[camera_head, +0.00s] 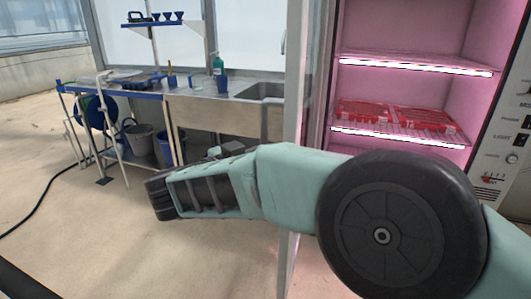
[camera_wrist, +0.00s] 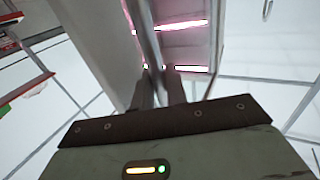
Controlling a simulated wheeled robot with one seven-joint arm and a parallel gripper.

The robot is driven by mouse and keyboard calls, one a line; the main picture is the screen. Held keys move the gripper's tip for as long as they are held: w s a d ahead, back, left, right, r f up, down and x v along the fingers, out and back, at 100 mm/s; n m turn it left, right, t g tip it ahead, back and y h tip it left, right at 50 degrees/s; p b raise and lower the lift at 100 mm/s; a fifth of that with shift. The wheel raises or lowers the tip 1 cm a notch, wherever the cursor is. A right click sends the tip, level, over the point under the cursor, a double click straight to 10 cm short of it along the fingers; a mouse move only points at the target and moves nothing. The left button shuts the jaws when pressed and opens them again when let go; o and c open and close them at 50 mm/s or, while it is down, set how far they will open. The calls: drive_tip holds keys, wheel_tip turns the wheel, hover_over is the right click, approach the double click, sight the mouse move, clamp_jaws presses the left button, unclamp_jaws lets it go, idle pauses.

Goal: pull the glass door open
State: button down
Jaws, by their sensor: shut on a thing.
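The glass door's pale upright frame (camera_head: 297,70) shows in the head view at the left side of the pink-lit cabinet (camera_head: 420,25). How far the door stands open is hard to tell. In the wrist view, my gripper (camera_wrist: 158,88) is shut on a slim grey upright bar (camera_wrist: 148,35), which looks like the door's handle. A broad grey frame face (camera_wrist: 95,35) runs beside the bar on the left. Pink-lit shelves show beyond the fingers. In the head view my arm crosses in front of the cabinet and hides the lower door; my gripper is not seen there.
Red trays (camera_head: 362,113) lie on a lit shelf inside the cabinet. A control panel (camera_head: 512,130) is at the right. A sink bench (camera_head: 225,98) stands behind at the left, with buckets (camera_head: 140,143) below. The floor (camera_head: 75,225) at the left front is mostly clear, except for a black hose.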

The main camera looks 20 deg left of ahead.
drive_tip(key=shift+w+r, duration=0.15)
drive_tip(key=shift+w, duration=0.05)
drive_tip(key=c, duration=1.5)
unclamp_jaws()
drive_tip(key=shift+s, duration=0.1)
drive_tip(key=v, duration=1.7)
drive_tip(key=shift+s+b, duration=0.15)
drive_tip(key=shift+b, duration=0.25)
